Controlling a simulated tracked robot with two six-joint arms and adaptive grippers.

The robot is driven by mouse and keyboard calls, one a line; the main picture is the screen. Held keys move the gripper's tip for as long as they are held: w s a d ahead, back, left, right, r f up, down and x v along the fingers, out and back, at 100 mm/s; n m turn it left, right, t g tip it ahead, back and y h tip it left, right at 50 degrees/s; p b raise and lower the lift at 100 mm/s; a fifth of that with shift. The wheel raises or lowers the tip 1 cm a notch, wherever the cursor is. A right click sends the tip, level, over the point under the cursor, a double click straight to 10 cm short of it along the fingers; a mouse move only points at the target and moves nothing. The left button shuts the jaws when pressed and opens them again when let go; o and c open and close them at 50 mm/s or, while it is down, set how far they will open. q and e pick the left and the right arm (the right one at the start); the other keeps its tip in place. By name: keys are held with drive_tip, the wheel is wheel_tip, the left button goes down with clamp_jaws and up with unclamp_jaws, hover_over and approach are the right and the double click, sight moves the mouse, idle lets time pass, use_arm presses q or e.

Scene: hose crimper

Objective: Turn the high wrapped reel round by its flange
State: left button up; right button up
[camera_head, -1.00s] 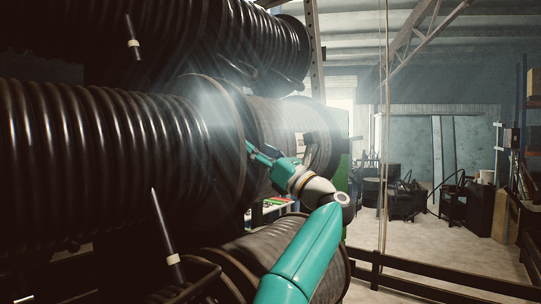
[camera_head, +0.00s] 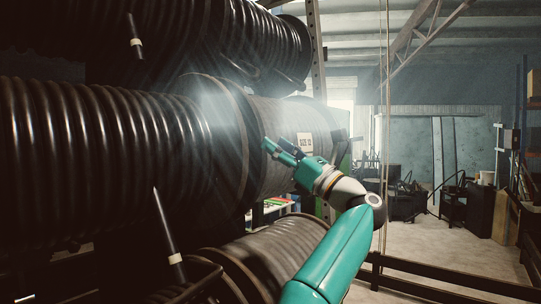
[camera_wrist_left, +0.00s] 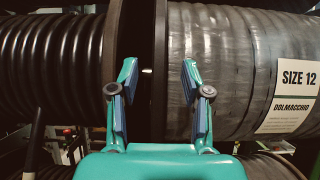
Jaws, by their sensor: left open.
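The wrapped reel (camera_head: 270,115) is a wide grey-black drum with a white "SIZE 12" label (camera_head: 305,142). It lies sideways at mid-height in the head view. Its thin flange (camera_head: 243,130) stands at its left end, beside a black corrugated hose reel (camera_head: 100,150). My left gripper (camera_head: 275,148) is open and empty in front of the wrapped reel, right of the flange in the head view. In the left wrist view the flange edge (camera_wrist_left: 160,40) runs upright between the two spread fingers, seemingly beyond their tips. My right gripper is not seen.
Another black hose reel (camera_head: 250,40) hangs above and a ribbed reel (camera_head: 270,255) lies below the gripper. Dark pointed rods (camera_head: 167,235) stick up at the left. A railing (camera_head: 440,285) and open floor (camera_head: 420,240) lie to the right.

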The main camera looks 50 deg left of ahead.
use_arm(q)
drive_tip(key=shift+w+d+r, duration=0.1)
drive_tip(key=shift+w+d, duration=0.1)
drive_tip(key=shift+d, duration=0.55)
drive_tip(key=shift+w+d+r, duration=0.1)
drive_tip(key=shift+w+d, duration=0.1)
drive_tip(key=shift+d, duration=0.55)
drive_tip(key=shift+f, duration=0.1)
